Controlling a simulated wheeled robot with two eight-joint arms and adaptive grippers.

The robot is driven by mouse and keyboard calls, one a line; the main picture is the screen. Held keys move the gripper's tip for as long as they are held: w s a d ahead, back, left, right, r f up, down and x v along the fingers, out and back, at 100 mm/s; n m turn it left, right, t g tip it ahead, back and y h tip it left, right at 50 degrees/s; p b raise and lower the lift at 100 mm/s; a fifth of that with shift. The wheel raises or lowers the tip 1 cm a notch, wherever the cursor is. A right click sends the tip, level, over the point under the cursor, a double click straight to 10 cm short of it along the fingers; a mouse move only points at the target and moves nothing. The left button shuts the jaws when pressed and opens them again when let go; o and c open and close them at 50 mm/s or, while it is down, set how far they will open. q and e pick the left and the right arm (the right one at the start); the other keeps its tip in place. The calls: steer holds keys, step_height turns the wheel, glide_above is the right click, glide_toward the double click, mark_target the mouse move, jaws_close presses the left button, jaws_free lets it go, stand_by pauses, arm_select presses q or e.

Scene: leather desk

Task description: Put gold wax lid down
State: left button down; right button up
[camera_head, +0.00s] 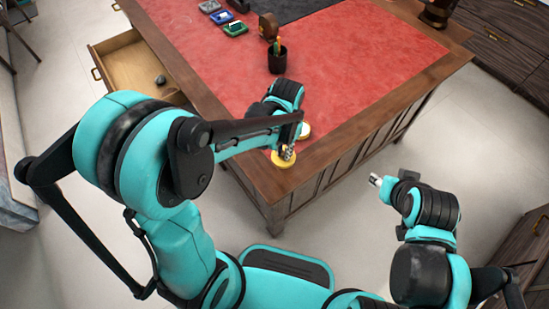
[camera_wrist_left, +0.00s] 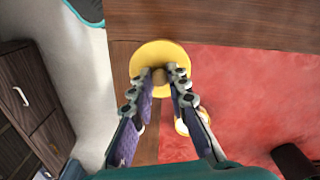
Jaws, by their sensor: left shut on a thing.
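The gold wax lid (camera_head: 281,161) is a round yellow disc at the near corner of the desk, over its wooden border. In the left wrist view the lid (camera_wrist_left: 150,55) shows face-on with a small brown knob in its middle. My left gripper (camera_head: 288,153) is shut on this knob; its fingertips (camera_wrist_left: 160,76) sit on either side of it. I cannot tell whether the lid touches the wood. My right gripper (camera_head: 377,181) hangs off the desk, over the floor, and its finger state is unclear.
A pale, yellow-rimmed round item (camera_head: 304,131) stands just behind the lid, partly hidden by my left gripper. A black pen cup (camera_head: 277,61) stands farther back on the red desk top (camera_head: 350,60). An open drawer (camera_head: 133,66) juts out at the left.

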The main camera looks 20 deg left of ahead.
mark_target(275, 155)
arm_select(q)
steer(key=a, duration=0.1)
steer(key=w+a+f, duration=0.1)
steer(key=a+f+b, duration=0.1)
steer(key=shift+w, duration=0.25)
step_height(275, 155, down, 4)
steer(key=shift+f+b, duration=0.1)
steer(key=shift+b, duration=0.95)
steer(key=c, duration=1.8)
jaws_free()
steer(key=shift+f, duration=0.1)
steer(key=shift+c, duration=0.2)
steer(key=o, duration=0.4)
steer(key=shift+c, duration=0.2)
